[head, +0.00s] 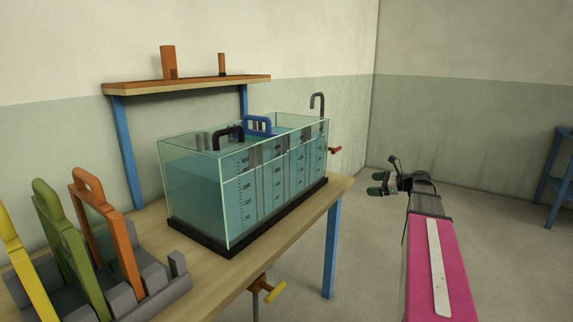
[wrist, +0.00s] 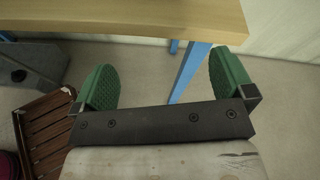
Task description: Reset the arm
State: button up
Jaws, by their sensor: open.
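My gripper (head: 381,183) is at the end of my pink arm, right of the wooden table in the head view, out over the floor. In the wrist view its two green-padded fingers (wrist: 165,88) are wide apart with nothing between them. The table edge (wrist: 130,14) and a blue leg (wrist: 187,72) show beyond the fingers. The gripper is apart from the table and from the glass flume (head: 205,190).
The flume holds water and gates with black (head: 228,137) and blue (head: 257,124) handles. A rack (head: 165,297) holds yellow, green and orange framed panels. A red valve handle (head: 335,150) and yellow tap (head: 273,291) jut out.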

jog(key=s+a+f+n+g+h, duration=0.3)
jog(key=s+a+f+n, duration=0.3)
jog(key=f, duration=0.3)
jog(key=s+a+f+n+g+h, duration=0.25)
jog(key=s+a+f, duration=0.25)
jog(key=a+f, duration=0.25)
jog(key=s+a+f+n+g+h, duration=0.1)
jog(key=s+f+n+h, duration=0.2)
jog(key=s+f+n, duration=0.2)
jog(key=s+a+f+n+g+h, duration=0.1)
jog(key=s+f+n+h, duration=0.3)
jog(key=s+n, duration=0.4)
jog(key=shift+s+a+f, duration=0.25)
jog(key=shift+a+f, duration=0.5)
jog(key=shift+f, duration=0.05)
